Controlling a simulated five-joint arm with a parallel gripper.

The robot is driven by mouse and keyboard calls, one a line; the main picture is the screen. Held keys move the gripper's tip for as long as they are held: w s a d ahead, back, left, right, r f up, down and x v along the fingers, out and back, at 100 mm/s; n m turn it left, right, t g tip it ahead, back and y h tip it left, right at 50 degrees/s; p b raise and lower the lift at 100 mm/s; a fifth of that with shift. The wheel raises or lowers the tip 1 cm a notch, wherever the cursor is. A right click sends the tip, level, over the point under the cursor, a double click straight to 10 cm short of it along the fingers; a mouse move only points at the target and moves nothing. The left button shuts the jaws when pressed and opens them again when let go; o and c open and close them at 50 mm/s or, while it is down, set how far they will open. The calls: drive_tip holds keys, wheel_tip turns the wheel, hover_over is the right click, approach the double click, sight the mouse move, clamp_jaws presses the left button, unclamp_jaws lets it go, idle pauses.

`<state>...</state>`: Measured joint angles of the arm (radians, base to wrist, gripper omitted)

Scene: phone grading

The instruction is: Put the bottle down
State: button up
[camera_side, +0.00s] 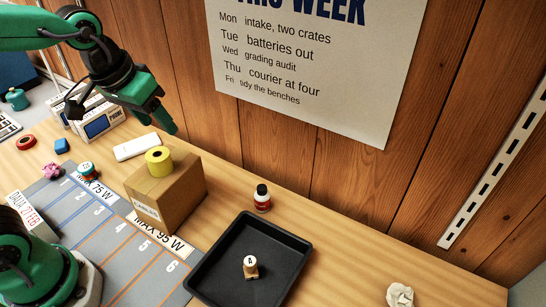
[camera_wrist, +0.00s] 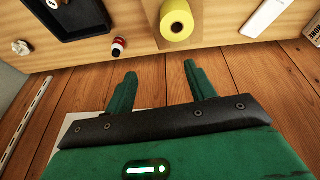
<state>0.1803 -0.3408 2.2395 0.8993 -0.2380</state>
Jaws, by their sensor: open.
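The bottle (camera_side: 262,198) is small, with a black cap, a white neck and a red lower part. It stands upright on the wooden table, behind the black tray and right of the cardboard box. It also shows in the wrist view (camera_wrist: 118,47), near the table's back edge. My gripper (camera_side: 172,130) is raised above and behind the cardboard box, to the left of the bottle and apart from it. In the wrist view my gripper (camera_wrist: 157,75) has its two green fingers spread, with nothing between them.
A cardboard box (camera_side: 180,200) with a yellow roll (camera_side: 158,161) on top stands below my gripper. The black tray (camera_side: 290,243) holds a stamp-like piece (camera_side: 250,267). Crumpled paper (camera_side: 399,295) lies at the right. A wooden wall (camera_side: 300,165) closes the back.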

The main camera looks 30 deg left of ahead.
drive_tip(key=s+a+t, duration=0.1)
drive_tip(key=s+a, duration=0.4)
drive_tip(key=s, duration=0.3)
drive_tip(key=shift+s+a+m+t+y, duration=0.2)
drive_tip(key=shift+a+m+t+y, duration=0.1)
idle(0.9)
